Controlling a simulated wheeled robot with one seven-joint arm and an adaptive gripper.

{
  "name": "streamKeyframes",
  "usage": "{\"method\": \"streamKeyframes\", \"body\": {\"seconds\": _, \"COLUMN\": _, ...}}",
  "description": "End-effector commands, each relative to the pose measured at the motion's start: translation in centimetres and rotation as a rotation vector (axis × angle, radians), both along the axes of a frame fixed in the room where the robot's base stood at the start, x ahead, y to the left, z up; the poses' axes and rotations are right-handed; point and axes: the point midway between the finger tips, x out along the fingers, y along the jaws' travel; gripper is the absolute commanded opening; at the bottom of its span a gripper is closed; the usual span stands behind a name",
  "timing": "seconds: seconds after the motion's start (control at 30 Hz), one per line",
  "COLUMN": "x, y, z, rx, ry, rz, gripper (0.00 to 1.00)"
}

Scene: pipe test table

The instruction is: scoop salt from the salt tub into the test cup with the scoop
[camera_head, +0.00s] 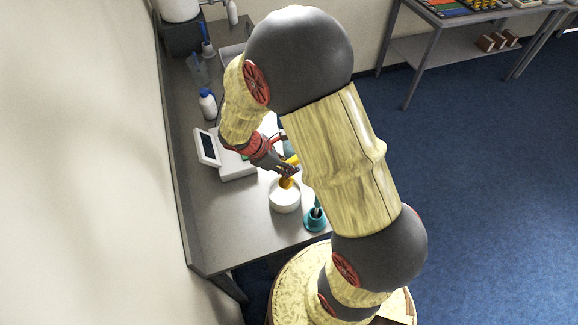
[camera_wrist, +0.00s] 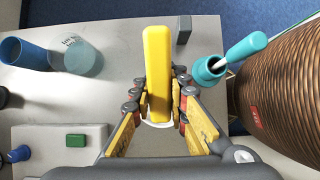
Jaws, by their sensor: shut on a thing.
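My gripper (camera_head: 285,170) is shut on the yellow scoop (camera_wrist: 158,75), whose long handle stands between the fingers in the wrist view. The scoop's lower part (camera_head: 287,183) reaches into the mouth of the white salt tub (camera_head: 284,200) in the head view. In the wrist view only a sliver of the white rim (camera_wrist: 158,124) shows below the handle. The scoop's bowl and any salt on it are hidden. A clear, teal-tinted cup with printing (camera_wrist: 82,57), likely the test cup, stands at upper left in the wrist view; its contents are unclear.
A teal holder (camera_head: 315,220) with a tool in it stands close right of the tub. A scale with a display (camera_head: 207,147) and a blue-capped bottle (camera_head: 207,105) stand left. A blue cup (camera_wrist: 24,53) is beside the clear cup. The table's near-left surface is bare.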

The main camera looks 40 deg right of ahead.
Motion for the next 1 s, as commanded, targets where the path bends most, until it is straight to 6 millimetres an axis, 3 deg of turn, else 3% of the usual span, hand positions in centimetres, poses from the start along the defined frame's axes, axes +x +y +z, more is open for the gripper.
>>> {"method": "streamKeyframes", "body": {"seconds": 0.67, "x": 0.0, "y": 0.0, "z": -7.1, "rx": 0.000, "ry": 0.001, "rz": -0.001, "gripper": 0.00}}
{"method": "streamKeyframes", "body": {"seconds": 0.77, "x": 0.0, "y": 0.0, "z": -6.6, "rx": 0.000, "ry": -0.001, "rz": -0.001, "gripper": 0.00}}
{"method": "streamKeyframes", "body": {"seconds": 1.0, "x": 0.0, "y": 0.0, "z": -7.6, "rx": 0.000, "ry": 0.001, "rz": -0.001, "gripper": 0.00}}
